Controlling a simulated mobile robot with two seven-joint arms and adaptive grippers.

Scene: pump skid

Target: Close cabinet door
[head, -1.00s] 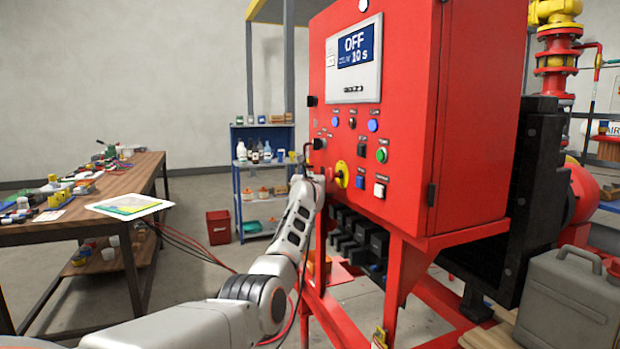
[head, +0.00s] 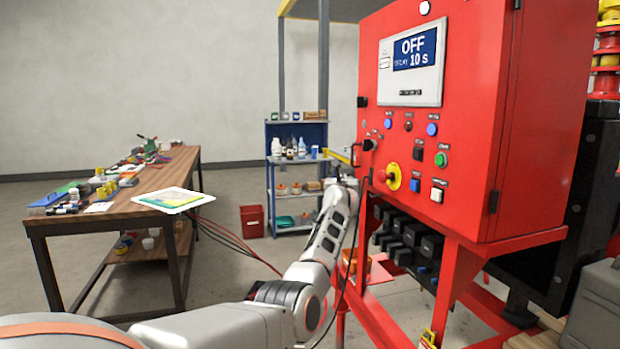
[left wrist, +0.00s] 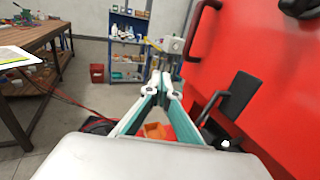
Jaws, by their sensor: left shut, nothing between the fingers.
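The red control cabinet (head: 540,110) stands at the right in the head view. Its front door (head: 450,130) carries an OFF display, buttons and a yellow-red rotary switch. The door looks flush along its hinged right edge; the seam at its left edge is hidden. A black handle (head: 368,145) sits near the door's left edge. My left gripper (head: 347,178) is just left of that edge, apart from it as far as I can tell. In the left wrist view its shut, empty fingers (left wrist: 163,65) point away beside the red panel (left wrist: 265,75). My right gripper is out of view.
A wooden workbench (head: 125,210) with tools stands at the left. A blue shelf (head: 298,180) with bottles and a red bin (head: 252,221) stand behind. Black connectors (head: 405,238) hang under the cabinet. A grey canister (head: 600,310) is at lower right. Cables cross the floor.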

